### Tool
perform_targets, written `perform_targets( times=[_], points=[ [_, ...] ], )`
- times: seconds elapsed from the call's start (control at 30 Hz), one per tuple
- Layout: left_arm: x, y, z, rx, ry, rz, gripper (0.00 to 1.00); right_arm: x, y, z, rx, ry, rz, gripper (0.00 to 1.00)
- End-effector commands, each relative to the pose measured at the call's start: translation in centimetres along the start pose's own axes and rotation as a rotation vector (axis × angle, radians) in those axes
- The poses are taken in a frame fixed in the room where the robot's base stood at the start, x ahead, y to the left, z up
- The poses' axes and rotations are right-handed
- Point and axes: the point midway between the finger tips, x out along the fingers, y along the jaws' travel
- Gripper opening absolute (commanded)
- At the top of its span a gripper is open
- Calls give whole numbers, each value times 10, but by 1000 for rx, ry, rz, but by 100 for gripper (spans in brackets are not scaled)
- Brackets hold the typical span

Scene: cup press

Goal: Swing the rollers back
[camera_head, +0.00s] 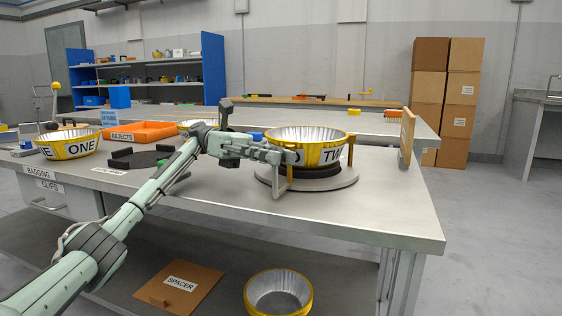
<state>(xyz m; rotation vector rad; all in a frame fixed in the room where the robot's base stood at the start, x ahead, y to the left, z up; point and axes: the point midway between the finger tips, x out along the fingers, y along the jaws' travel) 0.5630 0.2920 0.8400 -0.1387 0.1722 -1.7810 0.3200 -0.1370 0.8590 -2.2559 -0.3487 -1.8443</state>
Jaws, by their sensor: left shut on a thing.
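My left gripper (290,157) reaches in from the left and is shut at the top of this frame, close to the pan's wall. The rollers themselves are hard to make out behind the fingers. My right gripper is not in view.
A yellow pan (68,145) marked "ONE" stands at the left, near an orange rejects tray (141,131) and a black fixture (139,158). An upright tan board (407,137) stands at the right edge. The table (375,211) is clear at front right.

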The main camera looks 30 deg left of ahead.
Motion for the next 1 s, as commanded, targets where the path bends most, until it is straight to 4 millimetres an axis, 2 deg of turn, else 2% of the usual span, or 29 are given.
perform_targets(
  times=[0.3, 0.77, 0.8, 0.93, 1.0],
  points=[
    [-9, 1, 0, 1, 15, -77, 0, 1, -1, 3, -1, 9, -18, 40],
    [-10, 1, 0, 0, 17, -87, 0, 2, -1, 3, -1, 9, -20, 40],
    [-10, 1, 0, 0, 17, -87, 31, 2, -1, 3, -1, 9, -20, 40],
    [-10, 1, 0, 0, 17, -86, 47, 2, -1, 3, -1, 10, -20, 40],
    [-10, 1, 0, 0, 17, -86, 49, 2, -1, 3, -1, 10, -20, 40]
  ],
)
